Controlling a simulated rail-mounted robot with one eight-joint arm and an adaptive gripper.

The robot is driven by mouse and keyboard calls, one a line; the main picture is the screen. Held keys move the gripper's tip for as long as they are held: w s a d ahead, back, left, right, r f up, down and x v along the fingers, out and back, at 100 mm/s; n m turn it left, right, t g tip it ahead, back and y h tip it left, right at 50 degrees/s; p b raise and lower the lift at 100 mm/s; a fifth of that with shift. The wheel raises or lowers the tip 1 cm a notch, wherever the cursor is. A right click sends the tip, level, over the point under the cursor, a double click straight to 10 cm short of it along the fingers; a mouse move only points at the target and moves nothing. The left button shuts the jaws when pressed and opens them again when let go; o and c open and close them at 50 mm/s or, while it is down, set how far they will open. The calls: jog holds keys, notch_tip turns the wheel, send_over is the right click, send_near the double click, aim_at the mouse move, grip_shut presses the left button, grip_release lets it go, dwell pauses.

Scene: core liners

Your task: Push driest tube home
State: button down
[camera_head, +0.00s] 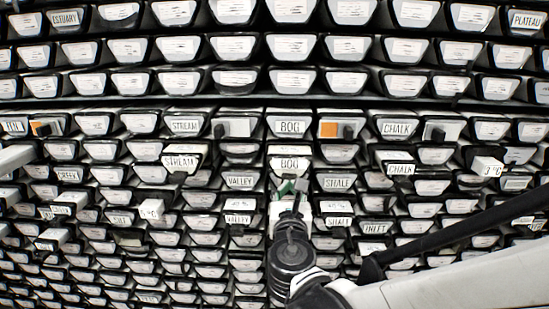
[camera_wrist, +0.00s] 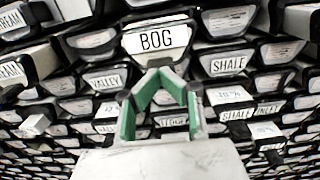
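Rows of dark-rimmed tubes with white label ends fill the wall. A tube marked BOG (camera_head: 290,163) sticks out at the middle, under a BOG shelf label (camera_head: 289,127). It is large in the wrist view (camera_wrist: 156,40). My gripper (camera_head: 291,186) is just below this tube's end; in the wrist view its green-padded fingers (camera_wrist: 159,72) come together at the tips, with nothing seen between them. Whether the tips touch the tube is unclear. Tubes marked STREAM (camera_head: 180,162) and CHALK (camera_head: 400,169) also stick out. No tube's dryness is readable.
Other protruding ends include "°C" labels at right (camera_head: 489,169) and left (camera_head: 150,208). VALLEY (camera_wrist: 104,80) and SHALE (camera_wrist: 229,64) flank my gripper.

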jog(key=s+a, duration=0.1)
jog(key=s, duration=1.4)
jog(key=d+f+m+g+h, duration=0.3)
jog(key=d+f+m+g, duration=0.3)
jog(key=d+m, duration=0.7)
jog(key=s+d+m+g+y, duration=0.1)
jog(key=s+m+g+y, duration=0.1)
jog(key=m, duration=0.9)
jog(key=s+f+m+g+y, duration=0.1)
jog(key=s+m+g+y, duration=0.1)
jog(key=m, duration=0.9)
jog(key=shift+s+d+f+g+y, duration=0.3)
jog(key=shift+s+d+g, duration=0.15)
jog(key=shift+s, duration=0.8)
